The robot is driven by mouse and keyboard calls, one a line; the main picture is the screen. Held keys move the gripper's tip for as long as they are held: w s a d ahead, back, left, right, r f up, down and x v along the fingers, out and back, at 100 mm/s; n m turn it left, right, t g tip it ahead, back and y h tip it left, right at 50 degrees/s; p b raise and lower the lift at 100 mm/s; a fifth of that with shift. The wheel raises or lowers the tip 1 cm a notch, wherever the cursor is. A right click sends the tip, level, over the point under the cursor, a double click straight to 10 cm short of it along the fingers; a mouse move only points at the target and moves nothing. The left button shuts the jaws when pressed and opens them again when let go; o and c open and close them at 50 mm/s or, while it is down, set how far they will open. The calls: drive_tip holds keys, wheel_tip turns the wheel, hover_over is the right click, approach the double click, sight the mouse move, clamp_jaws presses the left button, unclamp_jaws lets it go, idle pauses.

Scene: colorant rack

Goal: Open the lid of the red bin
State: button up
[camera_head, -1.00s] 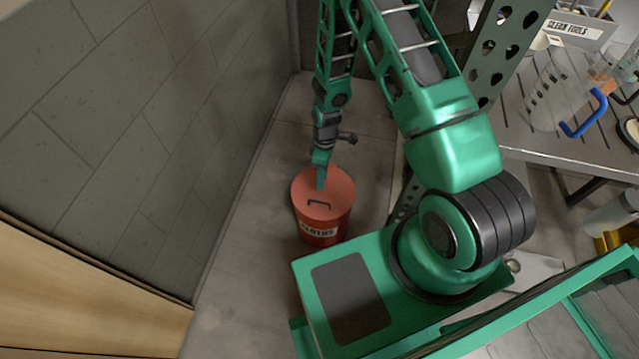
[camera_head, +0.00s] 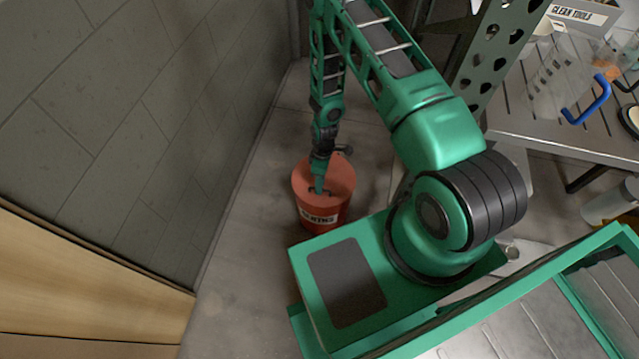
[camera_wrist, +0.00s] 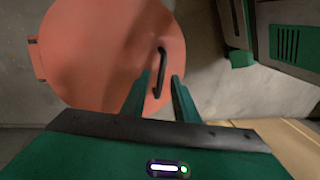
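The red bin (camera_head: 322,219) stands on the floor in the head view, with a white label on its front. Its round red lid (camera_head: 341,175) lies shut on top and fills much of the wrist view (camera_wrist: 95,60). A dark bar handle (camera_wrist: 162,62) stands on the lid near its right edge in the wrist view. My gripper (camera_head: 319,188) points down at the handle. In the wrist view its two green fingers (camera_wrist: 162,76) are apart, with the lower end of the handle between their tips; I cannot tell if they touch it.
A grey wall (camera_head: 130,110) runs along the left, with a wooden panel (camera_head: 85,305) at lower left. A metal table (camera_head: 560,145) with a blue-handled item (camera_head: 590,103) stands at the right, beside a perforated upright (camera_head: 497,45). Bare floor (camera_head: 240,270) lies left of the bin.

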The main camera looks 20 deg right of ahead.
clamp_jaws()
drive_tip(key=shift+w+d, duration=0.1)
idle(1.4)
